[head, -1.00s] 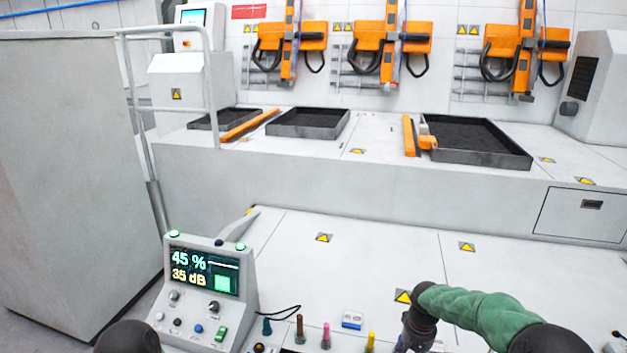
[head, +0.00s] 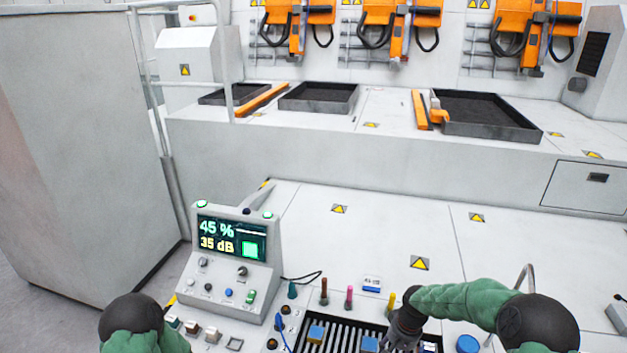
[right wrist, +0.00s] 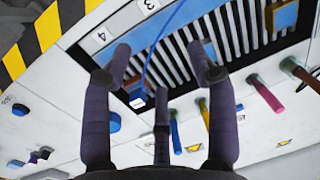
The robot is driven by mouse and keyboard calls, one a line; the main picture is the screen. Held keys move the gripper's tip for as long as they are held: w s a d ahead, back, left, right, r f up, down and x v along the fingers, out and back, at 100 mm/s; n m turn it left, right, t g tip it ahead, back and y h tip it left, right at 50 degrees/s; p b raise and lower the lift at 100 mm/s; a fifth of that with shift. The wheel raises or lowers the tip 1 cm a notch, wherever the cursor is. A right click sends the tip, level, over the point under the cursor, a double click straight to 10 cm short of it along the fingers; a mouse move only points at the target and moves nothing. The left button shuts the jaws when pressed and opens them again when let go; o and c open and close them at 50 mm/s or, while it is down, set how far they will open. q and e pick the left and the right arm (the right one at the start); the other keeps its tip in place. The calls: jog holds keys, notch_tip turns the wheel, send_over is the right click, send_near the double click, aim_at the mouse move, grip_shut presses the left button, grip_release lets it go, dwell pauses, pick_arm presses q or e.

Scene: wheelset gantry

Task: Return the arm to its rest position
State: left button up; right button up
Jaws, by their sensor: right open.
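My right arm, in a green sleeve, comes in from the right in the head view. Its gripper (head: 404,338) hangs low over the right part of a black slotted panel, near a blue block (head: 369,344). In the right wrist view the right gripper's dark fingers (right wrist: 160,75) are spread apart over the slotted panel, with nothing clearly held between them. A blue cable with a small plug (right wrist: 137,98) shows between the fingers. My left arm (head: 135,325) shows only as a dark joint and green sleeve at the lower left; its gripper is out of frame.
A console (head: 232,262) with a lit screen stands left of the slotted panel (head: 338,332). Several coloured pegs stand along the panel's back edge, close to the right gripper. A large grey cabinet (head: 80,150) is at the left. The white surface behind the pegs is largely clear.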

jog(key=s+a+f+y, duration=0.2)
jog(key=s+a+f, duration=0.6)
jog(key=s+f, duration=0.3)
jog(key=s+a+f+m, duration=0.1)
jog(key=s+a+f, duration=0.1)
jog(key=s, duration=0.5)
jog(key=s+a+f, duration=0.2)
jog(key=s+f, duration=0.1)
jog(key=s, duration=0.5)
notch_tip(320, 180, down, 8)
jog(key=w+a+n+b, duration=0.1)
jog(key=b, duration=0.9)
jog(key=shift+w+a+t+y, duration=0.25)
jog(key=shift+a+t+y, duration=0.05)
jog(key=shift+a, duration=0.05)
